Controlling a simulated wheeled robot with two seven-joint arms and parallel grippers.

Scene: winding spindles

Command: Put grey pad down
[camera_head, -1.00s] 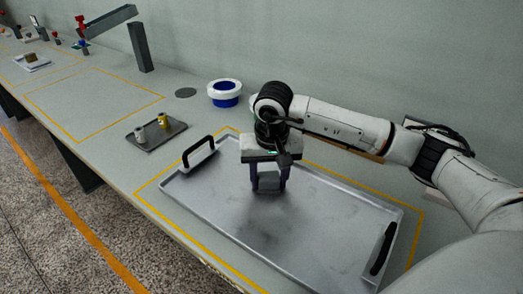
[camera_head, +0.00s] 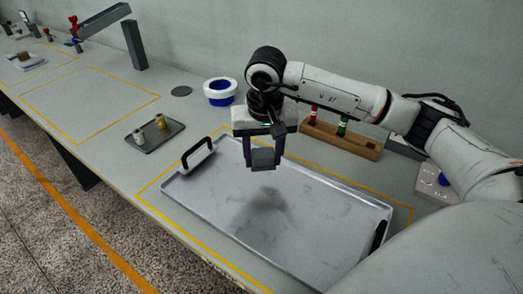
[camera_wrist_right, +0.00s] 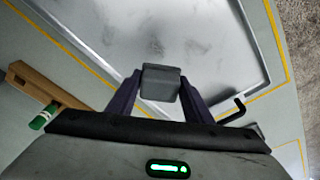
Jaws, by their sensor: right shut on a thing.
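My right gripper (camera_head: 262,163) is shut on a grey block-like pad (camera_head: 263,158) and holds it above the large metal tray (camera_head: 330,235). The pad is apart from the tray, with a dark shadow below it on the tray floor. In the right wrist view, the pad (camera_wrist_right: 160,82) sits between the two dark fingers of the gripper (camera_wrist_right: 160,88), with the tray (camera_wrist_right: 210,35) beyond it. My left gripper is not in view.
The tray has black handles (camera_head: 198,150) and lies inside a yellow outline. A wooden rack (camera_head: 350,144) with red and green spindles stands behind. A small tray (camera_head: 160,139) with two spools and a blue-white ring (camera_head: 220,92) are to the left. The tray floor is bare.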

